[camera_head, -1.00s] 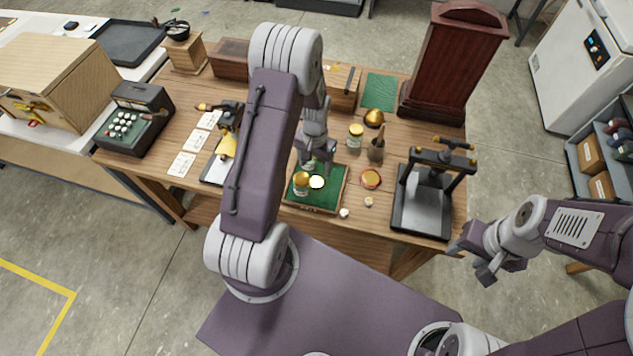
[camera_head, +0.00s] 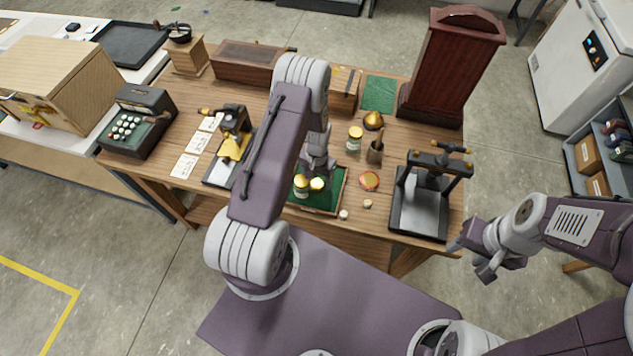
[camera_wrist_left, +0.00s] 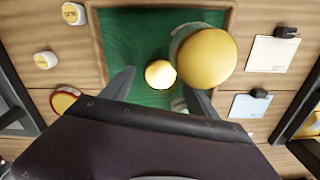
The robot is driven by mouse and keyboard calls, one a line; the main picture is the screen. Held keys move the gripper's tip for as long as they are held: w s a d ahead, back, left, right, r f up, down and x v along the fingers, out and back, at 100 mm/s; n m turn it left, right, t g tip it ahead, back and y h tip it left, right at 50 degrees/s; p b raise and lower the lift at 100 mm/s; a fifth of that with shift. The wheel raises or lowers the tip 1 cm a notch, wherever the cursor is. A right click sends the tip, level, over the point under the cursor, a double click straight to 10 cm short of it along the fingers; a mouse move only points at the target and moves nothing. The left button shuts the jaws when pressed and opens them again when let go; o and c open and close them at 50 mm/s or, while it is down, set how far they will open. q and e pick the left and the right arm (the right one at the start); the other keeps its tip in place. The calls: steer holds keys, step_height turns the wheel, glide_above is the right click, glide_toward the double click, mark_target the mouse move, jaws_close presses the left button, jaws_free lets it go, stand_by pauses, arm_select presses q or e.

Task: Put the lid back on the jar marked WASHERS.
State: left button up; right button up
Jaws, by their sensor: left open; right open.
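A jar with a large gold lid (camera_head: 301,186) stands on a green-lined tray (camera_head: 330,204); in the left wrist view its gold top (camera_wrist_left: 207,55) is large and near. A smaller gold round piece (camera_head: 317,184) is just right of it, also seen in the wrist view (camera_wrist_left: 160,74); I cannot tell whether it is a loose lid. A pale, glassy shape (camera_wrist_left: 178,104) shows partly by a fingertip. No jar label is readable. My left gripper (camera_head: 318,172) is open above the tray, its fingers apart and empty. My right gripper (camera_head: 472,262) is open, right of the table.
Another gold-lidded jar (camera_head: 355,138) stands behind the tray, near a dark cup (camera_head: 375,152). A red-rimmed disc (camera_head: 369,181) and small pale pieces (camera_head: 367,204) lie right of the tray. A black press (camera_head: 425,200) stands further right, a brass-coloured instrument (camera_head: 233,145) left.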

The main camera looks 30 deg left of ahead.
mark_target(317, 183)
arm_select(q)
steer(key=shift+f, duration=0.55)
jaws_close()
step_height(317, 183, up, 18)
steer(key=b, duration=0.2)
stand_by(0.4)
